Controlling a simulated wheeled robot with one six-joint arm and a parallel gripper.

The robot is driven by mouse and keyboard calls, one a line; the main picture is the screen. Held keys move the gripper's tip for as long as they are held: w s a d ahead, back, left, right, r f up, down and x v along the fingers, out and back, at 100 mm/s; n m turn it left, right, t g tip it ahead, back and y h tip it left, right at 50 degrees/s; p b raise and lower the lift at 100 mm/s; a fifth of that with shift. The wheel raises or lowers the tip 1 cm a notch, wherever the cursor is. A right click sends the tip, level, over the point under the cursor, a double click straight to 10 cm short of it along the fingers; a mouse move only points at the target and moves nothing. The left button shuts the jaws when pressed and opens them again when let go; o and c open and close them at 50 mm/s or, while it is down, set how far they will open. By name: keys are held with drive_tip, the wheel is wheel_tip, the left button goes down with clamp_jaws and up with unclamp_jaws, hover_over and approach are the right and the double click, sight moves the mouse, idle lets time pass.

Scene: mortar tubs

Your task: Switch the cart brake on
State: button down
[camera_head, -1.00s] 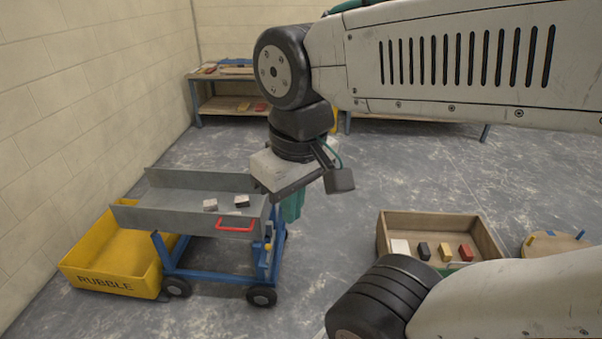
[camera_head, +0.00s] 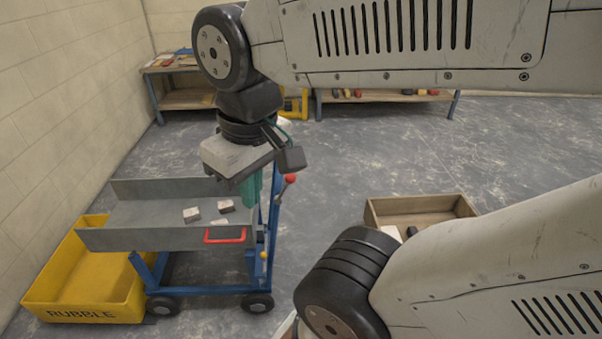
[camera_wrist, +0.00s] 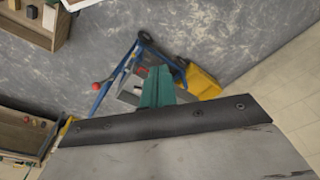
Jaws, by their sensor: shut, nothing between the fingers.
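The cart has a grey tray (camera_head: 150,238) on a blue frame (camera_head: 200,290) with black wheels, and stands at the left. A red handle (camera_head: 225,239) is on the tray's front side. A lever with a red knob (camera_head: 290,179) rises at the cart's right end; the knob also shows in the wrist view (camera_wrist: 96,86). A small yellow part (camera_head: 264,255) is on the frame below. I cannot tell which part is the brake. My gripper (camera_head: 249,205), with green fingers, is shut and empty, pointing down near the cart's right end, left of the red knob. The fingers also show in the wrist view (camera_wrist: 157,88).
A yellow rubble tub (camera_head: 85,285) sits beside and partly behind the cart, by the left wall. Several pale pieces (camera_head: 192,214) lie in the tray. A wooden box (camera_head: 420,209) is on the floor at right, partly hidden by my arm. Benches (camera_head: 385,99) stand behind. Floor between is open.

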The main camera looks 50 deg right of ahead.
drive_tip(key=w+d+f+m+y, duration=0.1)
drive_tip(key=w+d+f+m, duration=0.2)
drive_tip(key=w+d, duration=0.35)
drive_tip(key=w+d+f+m+y, duration=0.2)
drive_tip(key=w+d+m, duration=0.2)
drive_tip(key=d, duration=0.6)
drive_tip(key=s+d+f+m+t, duration=0.1)
drive_tip(key=d+f+m, duration=0.1)
drive_tip(key=d, duration=0.4)
drive_tip(key=s+d+f+m+t, duration=0.1)
drive_tip(key=s+d+f, duration=0.1)
drive_tip(key=d+f, duration=0.2)
drive_tip(key=s+d+f+m+t, duration=0.1)
drive_tip(key=d+f+m, duration=0.1)
drive_tip(key=d, duration=0.7)
drive_tip(key=shift+s+f+m, duration=0.3)
drive_tip(key=shift+s+f, duration=0.05)
drive_tip(key=shift+f, duration=0.35)
